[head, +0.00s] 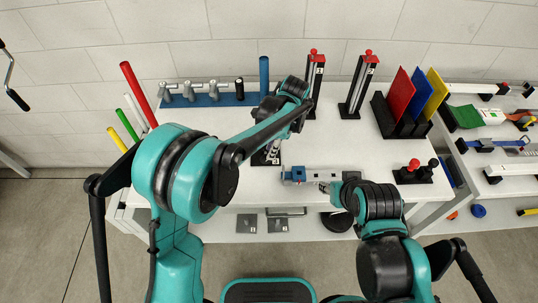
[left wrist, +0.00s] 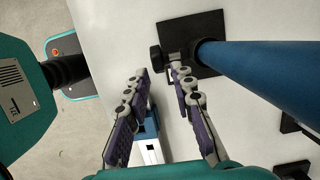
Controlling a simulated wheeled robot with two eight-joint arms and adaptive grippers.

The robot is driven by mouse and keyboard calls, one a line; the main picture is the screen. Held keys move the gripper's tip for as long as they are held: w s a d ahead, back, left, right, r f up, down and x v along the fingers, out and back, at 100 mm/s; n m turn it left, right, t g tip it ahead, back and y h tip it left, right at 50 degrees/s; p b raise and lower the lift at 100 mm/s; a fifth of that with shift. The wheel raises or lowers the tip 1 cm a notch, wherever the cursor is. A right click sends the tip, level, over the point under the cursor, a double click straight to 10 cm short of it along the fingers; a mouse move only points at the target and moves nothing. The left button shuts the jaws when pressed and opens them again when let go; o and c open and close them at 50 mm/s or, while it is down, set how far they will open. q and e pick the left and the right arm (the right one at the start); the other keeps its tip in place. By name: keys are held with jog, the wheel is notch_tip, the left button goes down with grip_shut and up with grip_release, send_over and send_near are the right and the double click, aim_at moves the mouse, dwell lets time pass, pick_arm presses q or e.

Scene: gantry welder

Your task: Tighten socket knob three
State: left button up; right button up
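A blue post (left wrist: 270,75) stands in a socket on a black square base plate (left wrist: 207,65) in the left wrist view. A small black knob (left wrist: 156,58) sticks out of the socket's side. My left gripper (left wrist: 160,73) is open, its fingertips apart, with the knob just beyond the gap between them and no clear contact. In the head view my left gripper (head: 272,152) is over the white table beside the base plate, and my arm hides much of the socket. The blue post's top (head: 264,72) shows above my arm. My right gripper (head: 326,185) is beside a blue and grey block (head: 300,175); its fingers are unclear.
A blue rail (head: 205,99) with several upright fittings runs along the table's back. A red post (head: 138,92) stands at left. Two black red-topped stands (head: 315,80) (head: 358,85) and coloured plates (head: 400,93) are behind and right. The white table (head: 335,140) is clear between them.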

pick_arm(q)
jog(key=v, duration=0.7)
jog(key=shift+r, duration=0.2)
jog(key=n+h+b, duration=0.1)
jog(key=h, duration=0.2)
send_near(265, 156)
jog(key=a, duration=0.1)
notch_tip(265, 156, down, 3)
jog(key=a+m+h+b, duration=0.1)
jog(key=h+b, duration=0.1)
jog(key=h, duration=0.2)
jog(key=b+x, duration=0.2)
jog(key=x, duration=0.5)
jog(key=shift+f, duration=0.35)
grip_shut()
